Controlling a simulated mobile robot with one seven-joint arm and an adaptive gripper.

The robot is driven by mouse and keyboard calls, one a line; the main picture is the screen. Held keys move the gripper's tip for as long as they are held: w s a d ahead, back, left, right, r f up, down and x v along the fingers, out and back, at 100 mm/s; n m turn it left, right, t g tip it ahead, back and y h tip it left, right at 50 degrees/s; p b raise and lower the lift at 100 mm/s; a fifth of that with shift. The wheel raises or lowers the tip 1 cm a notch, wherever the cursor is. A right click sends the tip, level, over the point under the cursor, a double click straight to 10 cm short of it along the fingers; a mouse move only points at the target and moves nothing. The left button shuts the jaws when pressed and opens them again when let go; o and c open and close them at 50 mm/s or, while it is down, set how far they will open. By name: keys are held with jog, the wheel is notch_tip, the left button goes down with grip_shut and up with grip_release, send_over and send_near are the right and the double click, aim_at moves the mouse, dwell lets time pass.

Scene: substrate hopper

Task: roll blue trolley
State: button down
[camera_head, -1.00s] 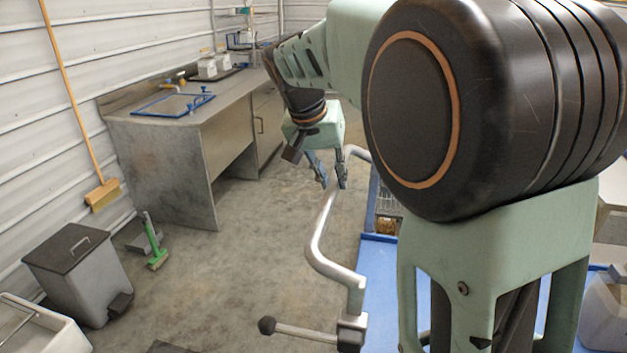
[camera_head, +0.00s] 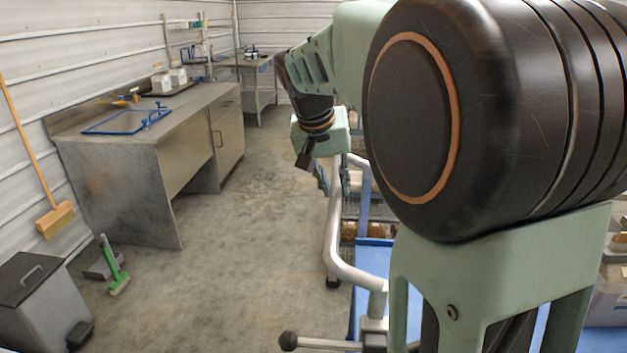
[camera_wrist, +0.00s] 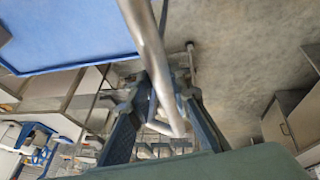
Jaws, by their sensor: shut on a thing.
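The blue trolley has a flat blue deck (camera_head: 372,290) at lower centre-right in the head view, partly hidden by my arm. Its bent silver handle rail (camera_head: 345,268) runs along its left side. My gripper (camera_head: 323,182) is at the rail's upper end, partly hidden in this view. In the wrist view the rail (camera_wrist: 150,45) passes between the two fingers of my gripper (camera_wrist: 160,95), which is shut on it. The blue deck (camera_wrist: 65,30) shows at upper left there.
A steel sink bench (camera_head: 120,190) stands along the left wall. A lever with a dark knob (camera_head: 288,341) juts left. Bare floor (camera_head: 240,220) lies between bench and trolley.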

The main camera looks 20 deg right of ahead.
jog(key=shift+d, duration=0.2)
jog(key=c, duration=1.8)
grip_release()
jog(key=shift+s+d, duration=0.1)
jog(key=shift+d, duration=0.05)
jog(key=shift+o, duration=0.2)
jog(key=shift+a+r, duration=0.2)
jog(key=shift+r, duration=0.1)
jog(key=v, duration=1.1)
jog(key=shift+r, duration=0.2)
jog(key=shift+s+a, duration=0.1)
